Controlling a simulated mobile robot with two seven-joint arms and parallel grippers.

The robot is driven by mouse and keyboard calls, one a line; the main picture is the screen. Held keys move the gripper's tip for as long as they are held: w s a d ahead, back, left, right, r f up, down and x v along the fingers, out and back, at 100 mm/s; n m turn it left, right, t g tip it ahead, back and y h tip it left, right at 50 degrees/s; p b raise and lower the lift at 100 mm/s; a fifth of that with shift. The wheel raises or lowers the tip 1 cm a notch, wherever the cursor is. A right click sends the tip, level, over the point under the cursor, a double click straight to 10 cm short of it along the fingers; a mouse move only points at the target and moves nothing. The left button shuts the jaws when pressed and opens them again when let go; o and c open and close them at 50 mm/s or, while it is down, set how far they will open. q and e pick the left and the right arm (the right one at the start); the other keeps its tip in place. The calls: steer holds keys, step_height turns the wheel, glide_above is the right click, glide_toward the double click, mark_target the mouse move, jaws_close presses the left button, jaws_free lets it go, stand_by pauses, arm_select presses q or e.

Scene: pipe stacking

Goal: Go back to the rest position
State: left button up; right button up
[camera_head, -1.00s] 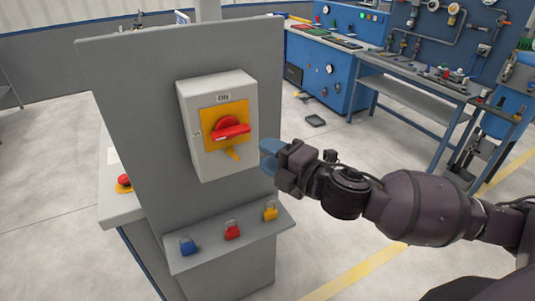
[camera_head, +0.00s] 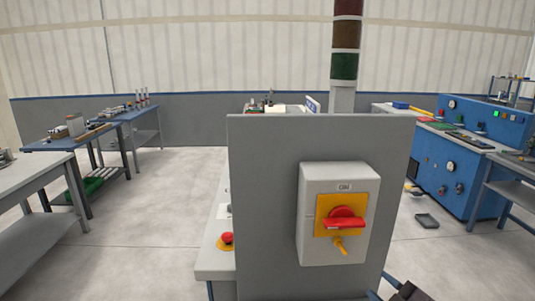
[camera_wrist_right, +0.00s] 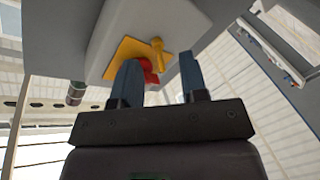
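The light grey switch box (camera_head: 312,225) is on the grey panel in the head view. It has a yellow plate (camera_head: 324,230), a red handle (camera_head: 344,223) lying about level, and a yellow piece (camera_head: 340,246) hanging below. In the right wrist view the box (camera_wrist_right: 190,22), plate (camera_wrist_right: 122,58), red handle (camera_wrist_right: 149,72) and yellow piece (camera_wrist_right: 157,46) lie beyond the fingers. My right gripper (camera_wrist_right: 160,78) is open, with its two blue fingers apart and nothing seen between them. Only a dark bit of my right arm shows at the head view's bottom edge. My left gripper is not in view.
The grey panel (camera_head: 265,200) stands close in front. A red button (camera_head: 227,238) sits on the ledge at its left. Workbenches (camera_head: 60,145) stand at the left, and a blue bench (camera_head: 440,165) at the right. Floor at the left is clear.

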steer(key=s+d+f+m+g+h, duration=0.2)
steer(key=s+f+m, duration=0.4)
steer(key=s+f, duration=0.3)
steer(key=s+d+f+m+g+h, duration=0.1)
steer(key=s+f+m, duration=0.5)
steer(key=f, duration=0.9)
steer(key=s+g+h, duration=0.1)
steer(key=s+h, duration=0.1)
steer(key=s, duration=0.1)
steer(key=shift+s+d+f+h+b, duration=0.2)
steer(key=shift+s+d+h+b, duration=0.1)
steer(key=shift+s+d+b, duration=0.1)
stand_by(0.6)
